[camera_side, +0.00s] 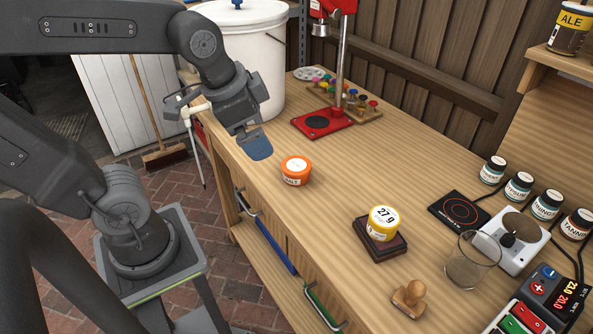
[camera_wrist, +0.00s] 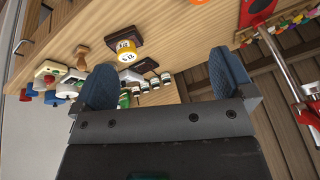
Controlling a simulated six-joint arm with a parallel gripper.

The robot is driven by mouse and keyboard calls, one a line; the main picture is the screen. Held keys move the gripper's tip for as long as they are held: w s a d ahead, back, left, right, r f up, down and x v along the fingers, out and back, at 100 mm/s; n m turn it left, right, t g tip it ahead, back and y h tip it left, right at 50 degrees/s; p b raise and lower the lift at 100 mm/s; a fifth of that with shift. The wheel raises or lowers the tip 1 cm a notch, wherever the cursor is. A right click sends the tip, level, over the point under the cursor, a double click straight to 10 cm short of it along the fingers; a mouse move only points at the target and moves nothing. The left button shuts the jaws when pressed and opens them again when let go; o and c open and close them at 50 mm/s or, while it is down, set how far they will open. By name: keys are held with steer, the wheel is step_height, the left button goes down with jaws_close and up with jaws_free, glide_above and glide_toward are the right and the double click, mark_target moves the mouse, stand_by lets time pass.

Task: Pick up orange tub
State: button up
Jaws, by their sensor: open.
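The orange tub (camera_side: 296,171) stands upright on the wooden bench, near its front edge, with a white label on its lid. In the wrist view only a sliver of the orange tub (camera_wrist: 199,2) shows at the top edge. My gripper (camera_side: 258,150) is just left of the tub and a little above the bench edge, apart from the tub. In the wrist view my gripper (camera_wrist: 160,82) has its two blue fingers wide apart with nothing between them.
A yellow tub (camera_side: 384,222) sits on a dark wooden block to the right. A red press stand (camera_side: 321,123) is behind, and a white bucket (camera_side: 255,65) is at the back left. A glass beaker (camera_side: 472,260) stands farther right. The bench around the orange tub is clear.

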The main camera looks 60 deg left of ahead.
steer(key=w+a+f+m+g, duration=0.3)
steer(key=w+a+m, duration=0.1)
steer(key=w+m, duration=0.55)
steer(key=m+g+y, duration=0.1)
steer(key=m, duration=0.6)
glide_toward(296, 165)
steer(key=f, duration=0.3)
steer(key=a+f, duration=0.1)
steer(key=f, duration=0.6)
steer(key=shift+w+a, duration=0.15)
steer(key=shift+w, duration=0.2)
steer(key=c, duration=0.8)
steer(key=shift+r, duration=0.1)
